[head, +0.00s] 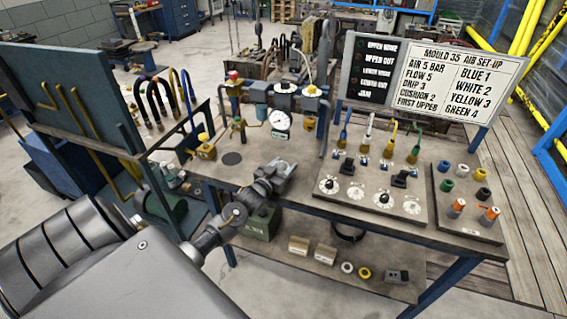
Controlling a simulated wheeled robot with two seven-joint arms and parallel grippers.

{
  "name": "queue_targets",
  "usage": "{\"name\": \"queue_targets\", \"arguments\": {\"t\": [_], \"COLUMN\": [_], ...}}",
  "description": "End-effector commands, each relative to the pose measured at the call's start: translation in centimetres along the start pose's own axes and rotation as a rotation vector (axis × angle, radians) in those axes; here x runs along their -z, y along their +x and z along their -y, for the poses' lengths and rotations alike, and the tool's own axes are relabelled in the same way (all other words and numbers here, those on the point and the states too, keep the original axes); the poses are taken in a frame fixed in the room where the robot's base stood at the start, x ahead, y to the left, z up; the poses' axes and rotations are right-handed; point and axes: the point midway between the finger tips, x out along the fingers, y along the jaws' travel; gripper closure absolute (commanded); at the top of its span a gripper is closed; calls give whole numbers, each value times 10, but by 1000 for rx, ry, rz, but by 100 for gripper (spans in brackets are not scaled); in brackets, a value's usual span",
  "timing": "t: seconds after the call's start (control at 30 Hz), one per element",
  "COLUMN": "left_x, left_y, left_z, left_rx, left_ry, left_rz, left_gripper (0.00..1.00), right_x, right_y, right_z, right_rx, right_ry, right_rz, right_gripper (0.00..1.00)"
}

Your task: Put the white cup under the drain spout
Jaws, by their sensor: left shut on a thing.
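My left gripper (278,174) reaches in from the lower left over the middle of the bench. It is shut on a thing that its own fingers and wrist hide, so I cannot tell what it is. I make out no clear white cup; a small pale thing (163,157) at the bench's left end is too small to name. My right gripper is out of view.
A pressure gauge (280,121) and blue valves stand behind my gripper. A panel of dials (372,195) and a peg board (465,205) lie to the right, below a sign (432,80). The lower shelf (310,258) holds small parts. A blue-grey board (70,85) rises at left.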

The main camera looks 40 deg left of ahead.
Motion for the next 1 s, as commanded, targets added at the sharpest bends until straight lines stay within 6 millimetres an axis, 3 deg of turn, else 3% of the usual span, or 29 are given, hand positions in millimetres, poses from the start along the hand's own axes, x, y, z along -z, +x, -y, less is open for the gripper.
{"name": "queue_targets", "arguments": {"t": [0.37, 0.4, 0.53, 0.9, 1.0], "left_x": [-4, -3, -3, -6, -7], "left_y": [0, 0, 0, 0, -14], "left_z": [1, 1, 1, 1, 1], "left_rx": [1, 1, 1, 0, 1], "left_ry": [0, 0, 0, 1, 0], "left_rz": [-5, -5, -4, -3, -1], "left_gripper": [70, 44, 27, 26, 26], "right_x": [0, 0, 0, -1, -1], "right_y": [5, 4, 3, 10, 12], "right_z": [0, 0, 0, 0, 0], "right_rx": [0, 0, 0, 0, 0], "right_ry": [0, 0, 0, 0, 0], "right_rz": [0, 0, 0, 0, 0], "right_gripper": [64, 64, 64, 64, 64]}}
